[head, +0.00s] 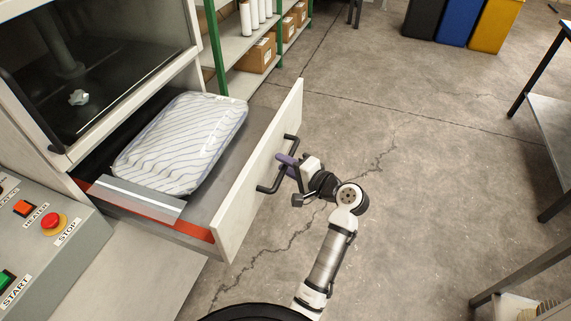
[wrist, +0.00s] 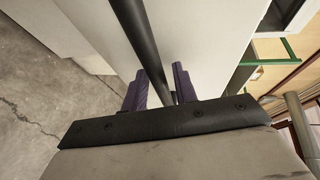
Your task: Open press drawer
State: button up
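The press drawer (head: 257,157) is pulled well out of the press. Its pale front panel has a black bar handle (head: 269,189). My gripper (head: 284,159) is at the middle of the handle, on the outer side of the front panel. In the wrist view the black handle bar (wrist: 138,35) passes between the purple fingers of my gripper (wrist: 160,88), which look closed on it. The exact finger contact is partly hidden by the bar.
The press (head: 90,60) with its dark window stands above the drawer. A control box (head: 85,240) with buttons is at the lower left. Shelves with boxes (head: 258,55) are behind. Bins (head: 458,22) stand far back, and tables are at the right. The floor (head: 420,180) between is clear.

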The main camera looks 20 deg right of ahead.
jog(key=shift+o, duration=0.6)
jog(key=shift+s+d, duration=0.2)
jog(key=shift+s, duration=0.05)
jog(key=b+v, duration=0.2)
jog(key=v, duration=1.1)
jog(key=shift+b, duration=0.35)
jog(key=shift+s, duration=0.2)
